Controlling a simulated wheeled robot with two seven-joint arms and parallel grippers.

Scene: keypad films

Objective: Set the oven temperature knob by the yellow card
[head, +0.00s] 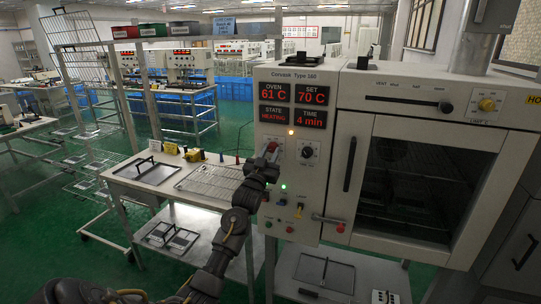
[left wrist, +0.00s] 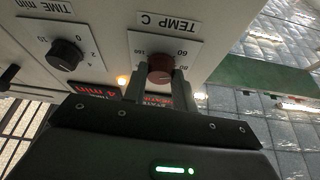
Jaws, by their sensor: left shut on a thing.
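The oven (head: 345,85) is a pale cabinet with a control panel on its left part. Its displays read oven 61 C, set 70 C (head: 311,94), state heating and time 4 min. The red temperature knob (left wrist: 160,66) sits on a white dial plate marked TEMP C in the left wrist view. My left gripper (head: 269,158) is shut on this knob, with one finger on each side. It partly hides the knob (head: 272,147) in the head view.
A black time knob (head: 307,152) is close to the right of my gripper. Small switches and buttons lie below. The side table (head: 150,181) holds a wire rack (head: 210,181) and a framed tray. The oven door (head: 405,180) is closed.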

